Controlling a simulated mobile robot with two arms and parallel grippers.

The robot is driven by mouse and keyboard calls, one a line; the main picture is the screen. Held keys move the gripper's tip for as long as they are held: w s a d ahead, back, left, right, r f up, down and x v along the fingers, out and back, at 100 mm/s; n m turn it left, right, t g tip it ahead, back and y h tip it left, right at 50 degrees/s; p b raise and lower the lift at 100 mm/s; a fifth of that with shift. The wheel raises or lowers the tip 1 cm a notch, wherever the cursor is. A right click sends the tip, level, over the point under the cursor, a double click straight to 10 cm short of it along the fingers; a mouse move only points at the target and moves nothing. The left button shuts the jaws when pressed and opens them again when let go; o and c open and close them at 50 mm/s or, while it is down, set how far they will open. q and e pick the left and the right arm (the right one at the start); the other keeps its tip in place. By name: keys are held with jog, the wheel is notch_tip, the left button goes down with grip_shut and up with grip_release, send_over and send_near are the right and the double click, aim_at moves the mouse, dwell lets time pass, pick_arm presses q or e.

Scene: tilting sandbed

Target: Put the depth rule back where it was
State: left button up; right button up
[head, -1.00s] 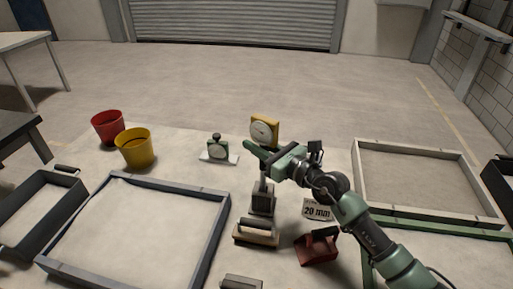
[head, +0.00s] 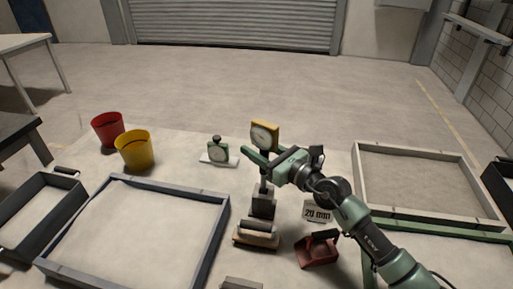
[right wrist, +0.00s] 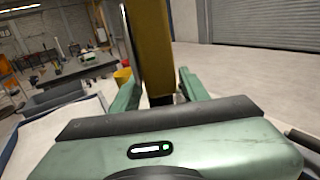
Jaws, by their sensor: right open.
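A yellow tool with a round white dial (head: 264,136), which I take to be the depth rule, stands upright on a thin post above a dark block (head: 263,203). My right gripper (head: 259,155) is just below the dial, its fingers on either side of the post. The right wrist view shows the yellow body (right wrist: 152,50) between the two green fingers (right wrist: 158,92), with a gap at the right; the jaws are open. The gripper partly hides the post. My left gripper is not in view.
A green dial gauge (head: 218,151) stands left of the tool. A wooden float (head: 256,236), a red scoop (head: 317,251) and a "20 mm" card (head: 317,212) lie nearer. Framed sandbeds stand left (head: 222,225) and right (head: 470,165). Red (head: 107,129) and yellow (head: 135,149) buckets stand far left.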

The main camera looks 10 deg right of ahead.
jog(key=b+v, duration=0.2)
jog(key=v, duration=0.9)
jog(key=shift+s+d, duration=0.15)
jog(key=shift+s, duration=0.15)
jog(key=shift+f, duration=0.1)
